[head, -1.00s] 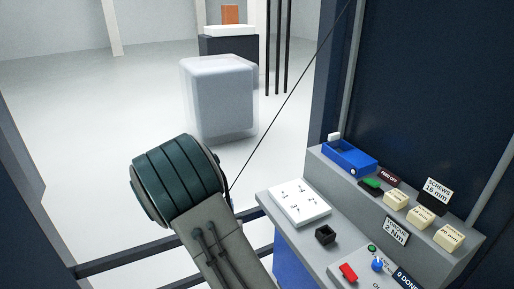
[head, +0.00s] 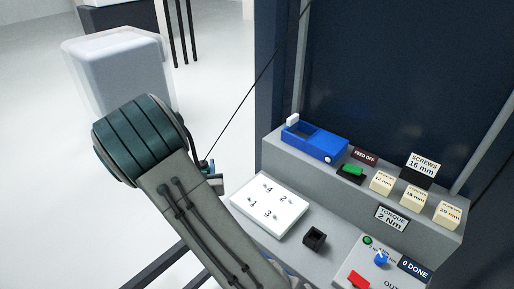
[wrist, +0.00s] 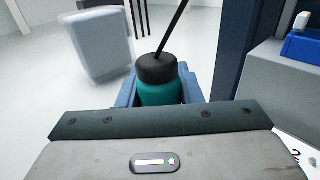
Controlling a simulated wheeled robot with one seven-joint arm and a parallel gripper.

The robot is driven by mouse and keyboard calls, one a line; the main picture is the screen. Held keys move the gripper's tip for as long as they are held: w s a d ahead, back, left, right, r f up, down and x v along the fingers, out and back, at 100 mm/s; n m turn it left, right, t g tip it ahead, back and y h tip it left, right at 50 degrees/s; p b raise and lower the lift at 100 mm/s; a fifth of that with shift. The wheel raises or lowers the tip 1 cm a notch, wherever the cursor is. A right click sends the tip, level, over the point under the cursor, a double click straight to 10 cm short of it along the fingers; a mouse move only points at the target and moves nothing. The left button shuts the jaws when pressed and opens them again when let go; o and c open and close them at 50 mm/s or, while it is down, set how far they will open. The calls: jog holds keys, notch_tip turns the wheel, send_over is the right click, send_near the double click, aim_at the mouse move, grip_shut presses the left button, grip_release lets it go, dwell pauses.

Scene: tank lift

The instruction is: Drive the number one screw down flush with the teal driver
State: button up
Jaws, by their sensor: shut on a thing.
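My gripper (wrist: 157,92) is shut on the teal driver (wrist: 160,93), which has a black cap and a dark cable rising from it. In the head view, the gripper (head: 213,182) is mostly hidden behind my arm, left of the white plate and apart from it. The white plate (head: 285,222) lies on the bench and bears small dark screws beside printed numbers. The number one screw (head: 249,200) is near its left corner; its height is too small to tell. The driver's tip is hidden.
The bench has a blue tray (head: 313,142), a green switch (head: 352,170) by a "FEED OFF" sign, cream screw-length blocks (head: 414,199), and a "TORQUE 2 Nm" sign (head: 392,219). A black holder (head: 314,238) stands right of the plate. A dark post (head: 268,75) rises behind.

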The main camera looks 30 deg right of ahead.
jog(key=d+f+m+g+h, duration=0.2)
jog(key=d+m+g+h, duration=0.1)
jog(key=d, duration=1.2)
jog(key=m+h, duration=0.1)
jog(key=h, duration=0.1)
jog(key=shift+s+m+g+h+p, duration=0.3)
jog(key=shift+h+p, duration=0.1)
jog(key=shift+f+b, duration=2.3)
jog(key=shift+f, duration=0.6)
jog(key=shift+s+a+f+b, duration=0.1)
jog(key=shift+f+b, duration=0.65)
jog(key=shift+f, duration=0.3)
dwell(1.2)
notch_tip(320, 180, up, 6)
jog(key=p, duration=0.4)
jog(key=shift+r+p, duration=0.15)
jog(key=shift+p, duration=0.2)
